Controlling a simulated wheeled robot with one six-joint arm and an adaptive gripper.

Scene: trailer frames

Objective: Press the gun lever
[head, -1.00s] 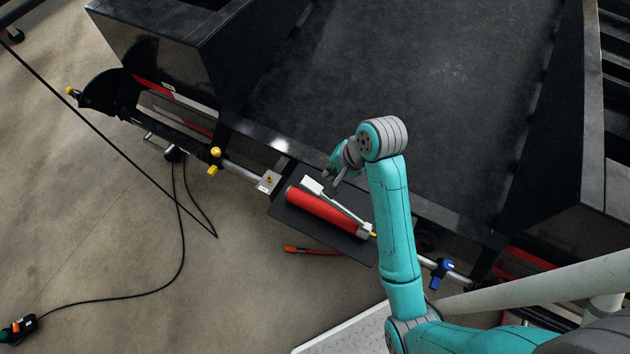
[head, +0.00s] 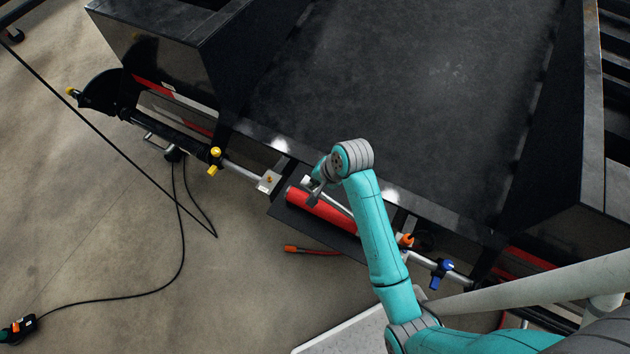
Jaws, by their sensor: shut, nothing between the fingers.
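A gun with a red cylindrical body (head: 322,211) lies on a black plate (head: 345,246) at the front edge of the trailer frame. A light grey bar, likely the gun lever (head: 340,204), runs along the gun's upper side and is partly hidden by my arm. My gripper (head: 313,197) is shut and empty, over the left part of the gun near the lever's left end. I cannot tell whether it touches the lever. My forearm hides the gun's right end.
A rail with a yellow knob (head: 215,153) lies to the left, and a blue clamp (head: 441,268) to the right. An orange knob (head: 404,240) is beside my arm. A black cable (head: 183,235) crosses the open floor at left.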

